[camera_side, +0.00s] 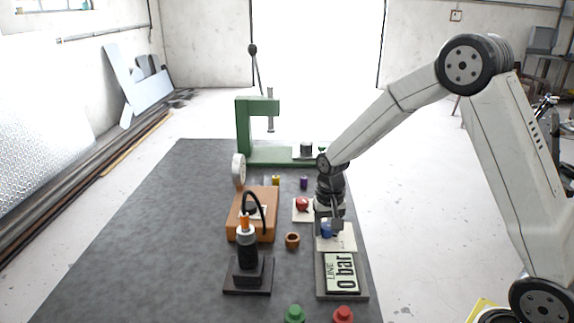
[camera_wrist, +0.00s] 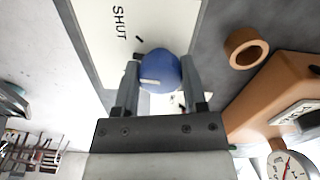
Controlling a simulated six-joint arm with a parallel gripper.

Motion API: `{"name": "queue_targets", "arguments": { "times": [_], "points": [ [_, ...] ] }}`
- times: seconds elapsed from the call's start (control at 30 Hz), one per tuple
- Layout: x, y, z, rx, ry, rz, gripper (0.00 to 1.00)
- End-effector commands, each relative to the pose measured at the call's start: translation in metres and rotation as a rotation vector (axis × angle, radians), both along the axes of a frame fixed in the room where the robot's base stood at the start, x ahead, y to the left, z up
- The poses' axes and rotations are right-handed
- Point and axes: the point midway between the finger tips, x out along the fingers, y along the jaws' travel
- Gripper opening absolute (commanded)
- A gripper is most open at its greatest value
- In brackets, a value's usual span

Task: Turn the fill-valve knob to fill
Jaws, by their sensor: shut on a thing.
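The blue fill-valve knob (camera_wrist: 160,66) sits on a white plate (camera_wrist: 104,18) in the wrist view, with the word SHUT printed on the plate. A short pale pointer mark on the knob faces the left finger. My gripper (camera_wrist: 159,78) has one finger on each side of the knob and is shut on it. Other plate lettering is mostly hidden by the knob and fingers. In the side view the knob (camera_side: 326,231) is partly visible beneath my gripper (camera_side: 329,219). A sign (camera_side: 341,272) in front reads LINE 0 bar.
An orange box (camera_side: 253,206) with a black hose and a round gauge (camera_side: 239,168) stands left of the knob. A brown ring (camera_side: 292,240) and a red knob (camera_side: 302,204) are close by. A green press frame (camera_side: 243,130) stands behind. The mat's left side is clear.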

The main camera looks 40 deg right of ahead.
Motion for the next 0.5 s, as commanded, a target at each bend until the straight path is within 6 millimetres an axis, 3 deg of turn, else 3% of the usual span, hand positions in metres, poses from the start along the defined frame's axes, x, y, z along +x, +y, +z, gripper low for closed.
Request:
{"name": "queue_targets", "arguments": {
  "times": [0.5],
  "points": [
    [0.0006, -0.001, 0.0009, -0.001, -0.003, 0.491, 0.0]
  ]
}}
